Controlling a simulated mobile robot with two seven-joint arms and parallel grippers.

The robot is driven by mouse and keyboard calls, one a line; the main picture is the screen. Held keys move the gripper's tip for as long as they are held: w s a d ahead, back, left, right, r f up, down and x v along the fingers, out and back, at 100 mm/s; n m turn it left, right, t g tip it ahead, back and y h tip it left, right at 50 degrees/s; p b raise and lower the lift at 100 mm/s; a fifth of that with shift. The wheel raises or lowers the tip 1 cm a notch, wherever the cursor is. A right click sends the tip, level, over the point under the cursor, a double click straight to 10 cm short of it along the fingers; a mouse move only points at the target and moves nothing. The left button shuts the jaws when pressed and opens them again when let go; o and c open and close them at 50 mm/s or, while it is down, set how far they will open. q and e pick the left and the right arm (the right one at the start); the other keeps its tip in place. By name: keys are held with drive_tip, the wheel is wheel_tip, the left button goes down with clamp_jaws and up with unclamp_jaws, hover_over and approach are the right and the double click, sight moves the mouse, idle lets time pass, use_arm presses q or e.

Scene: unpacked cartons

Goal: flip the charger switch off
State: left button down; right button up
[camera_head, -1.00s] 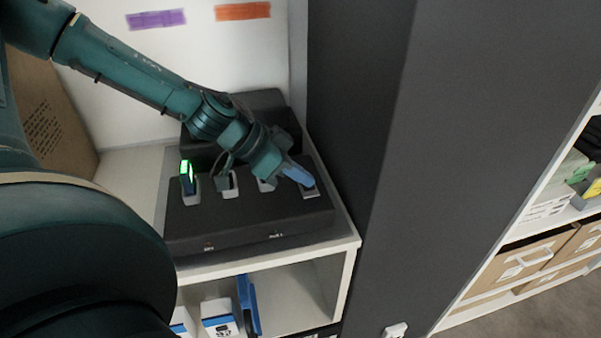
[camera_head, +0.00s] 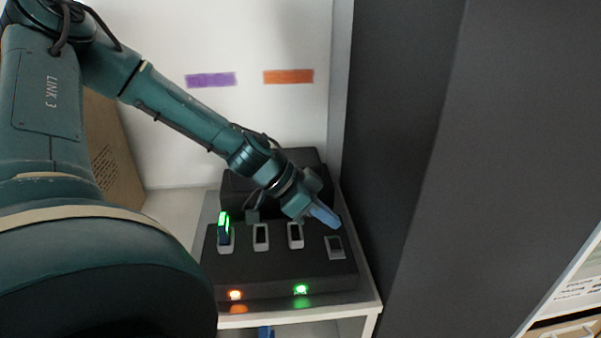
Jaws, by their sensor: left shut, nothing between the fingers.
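The black charger (camera_head: 280,271) sits on a white shelf and has several bays in a row on its top. A device with a green-lit top (camera_head: 223,224) stands in the leftmost bay. An orange light (camera_head: 235,295) and a green light (camera_head: 301,290) glow on the charger's front face. I cannot make out which part is the switch. My left gripper (camera_head: 325,216) has blue fingertips, is shut and empty, and hangs over the back right of the charger, near the rightmost bay (camera_head: 335,247). My right gripper is not in view.
A dark grey panel (camera_head: 400,150) stands close on the charger's right. Purple (camera_head: 211,80) and orange (camera_head: 288,76) strips mark the white back wall. A white shelf unit (camera_head: 570,290) shows at far right.

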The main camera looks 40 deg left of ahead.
use_arm(q)
drive_tip(key=v, duration=1)
drive_tip(key=shift+r+p, duration=0.2)
drive_tip(key=shift+p, duration=0.2)
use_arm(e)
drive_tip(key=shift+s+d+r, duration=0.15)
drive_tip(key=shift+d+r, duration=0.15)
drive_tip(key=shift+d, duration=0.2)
use_arm(q)
drive_tip(key=shift+w, duration=0.1)
